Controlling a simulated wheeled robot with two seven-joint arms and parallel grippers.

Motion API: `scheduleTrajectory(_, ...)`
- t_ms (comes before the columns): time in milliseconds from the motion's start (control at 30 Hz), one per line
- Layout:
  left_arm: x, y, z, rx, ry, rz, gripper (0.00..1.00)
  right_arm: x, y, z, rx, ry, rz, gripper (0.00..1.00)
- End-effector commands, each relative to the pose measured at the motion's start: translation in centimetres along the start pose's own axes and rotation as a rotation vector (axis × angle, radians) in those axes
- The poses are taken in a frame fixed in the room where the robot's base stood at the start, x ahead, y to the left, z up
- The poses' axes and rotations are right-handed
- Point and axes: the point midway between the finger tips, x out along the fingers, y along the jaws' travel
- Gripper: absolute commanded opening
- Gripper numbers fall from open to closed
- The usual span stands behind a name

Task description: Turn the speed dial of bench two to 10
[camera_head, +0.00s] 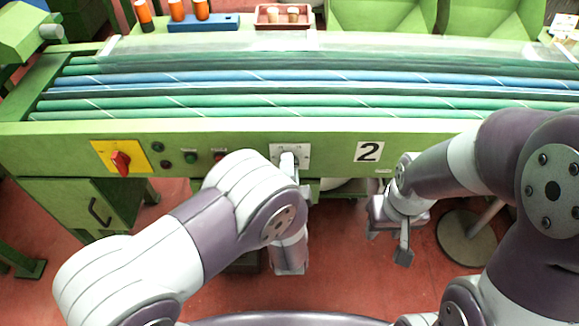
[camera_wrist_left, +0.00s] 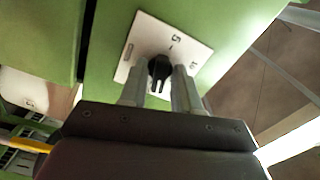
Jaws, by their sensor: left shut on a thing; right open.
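The speed dial is a black knob (camera_wrist_left: 159,67) on a white marked plate (camera_wrist_left: 185,48) in the left wrist view. My left gripper (camera_wrist_left: 160,82) is shut on the knob, with one finger on each side. It also shows in the head view (camera_head: 288,162). A "5" shows on the plate; the other marks are too small to read surely. My right gripper (camera_head: 388,232) is open and empty, below and right of the label.
A red rotary switch (camera_head: 121,162) on a yellow plate and small green and red buttons (camera_head: 190,157) lie left on the same panel. Green and blue rollers (camera_head: 330,88) run behind it. A blue rack (camera_head: 203,23) and a brown tray (camera_head: 283,17) stand at the back.

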Motion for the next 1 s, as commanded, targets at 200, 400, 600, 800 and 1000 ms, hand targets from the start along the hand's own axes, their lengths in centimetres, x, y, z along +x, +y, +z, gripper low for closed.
scheduleTrajectory(200, 0.02, -0.01, 0.01, -0.201, -0.001, 0.0, 0.01, -0.2, 0.0, -0.02, 0.0, 0.0, 0.0, 0.43)
scheduleTrajectory(400, 0.02, 0.03, 0.0, -0.392, -0.001, 0.0, 0.01, -0.2, 0.0, -0.02, 0.0, 0.0, 0.0, 0.43)
scheduleTrajectory(600, 0.02, 0.07, 0.0, -0.582, 0.0, 0.0, 0.01, -0.09, 0.0, -0.01, 0.0, 0.0, 0.0, 0.43)
scheduleTrajectory(800, 0.03, 0.11, -0.01, -0.772, 0.0, 0.0, 0.01, 0.12, 0.0, 0.02, 0.0, 0.0, 0.0, 0.43)
scheduleTrajectory(1000, 0.03, 0.14, -0.02, -0.963, 0.0, 0.0, 0.01, 0.45, 0.0, 0.06, 0.0, 0.0, 0.0, 0.43)
